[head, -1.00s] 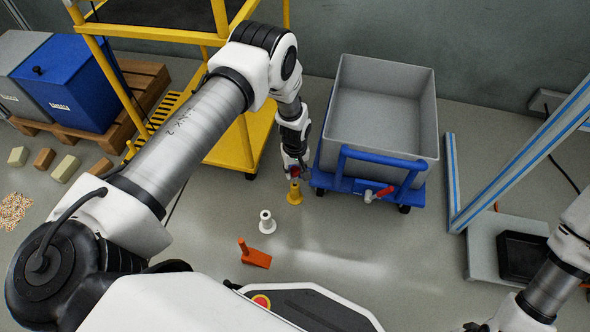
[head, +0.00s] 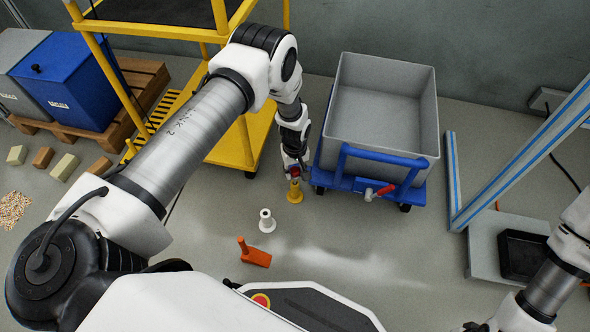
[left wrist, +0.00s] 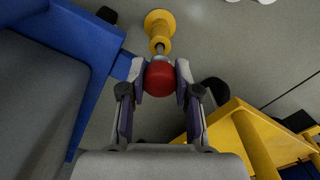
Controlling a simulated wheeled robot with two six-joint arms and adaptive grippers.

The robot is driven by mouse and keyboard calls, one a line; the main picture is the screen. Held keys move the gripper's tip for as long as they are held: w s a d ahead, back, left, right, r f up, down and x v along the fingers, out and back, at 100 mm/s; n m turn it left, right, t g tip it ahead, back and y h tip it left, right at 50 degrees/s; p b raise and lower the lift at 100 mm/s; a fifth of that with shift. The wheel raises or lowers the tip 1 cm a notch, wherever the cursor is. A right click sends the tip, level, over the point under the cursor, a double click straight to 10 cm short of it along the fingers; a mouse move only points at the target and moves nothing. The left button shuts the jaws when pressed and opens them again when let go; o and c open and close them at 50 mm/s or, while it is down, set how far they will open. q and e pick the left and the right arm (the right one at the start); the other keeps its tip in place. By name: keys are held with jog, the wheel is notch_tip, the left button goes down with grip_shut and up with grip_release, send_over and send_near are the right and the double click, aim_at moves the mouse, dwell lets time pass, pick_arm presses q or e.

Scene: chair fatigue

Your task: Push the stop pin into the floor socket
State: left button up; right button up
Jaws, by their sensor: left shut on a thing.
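My left gripper (head: 294,170) is shut on the red round knob of the stop pin. The red knob (left wrist: 159,78) sits between the two fingers in the left wrist view. A short grey bit of the pin (left wrist: 159,54) shows between the knob and the yellow floor socket (left wrist: 159,24). The yellow socket also shows in the head view (head: 295,193), upright on the floor just below the gripper. The pin lines up with the socket's mouth; how deep it sits is hidden. My right gripper is out of view; only part of that arm shows at lower right.
A grey tub on a blue cart (head: 400,175) stands close right of the gripper. A yellow trolley (head: 238,145) is close on the left. A white flanged post (head: 267,221) and an orange piece (head: 255,257) stand nearer me. Floor right of them is clear.

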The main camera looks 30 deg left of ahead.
pick_arm(q)
jog(key=shift+f+b, duration=0.8)
jog(key=shift+f, duration=0.35)
jog(key=o, duration=1.2)
jog(key=shift+c, duration=0.2)
jog(key=shift+r, duration=0.15)
notch_tip(320, 180, up, 12)
jog(key=shift+f, duration=0.15)
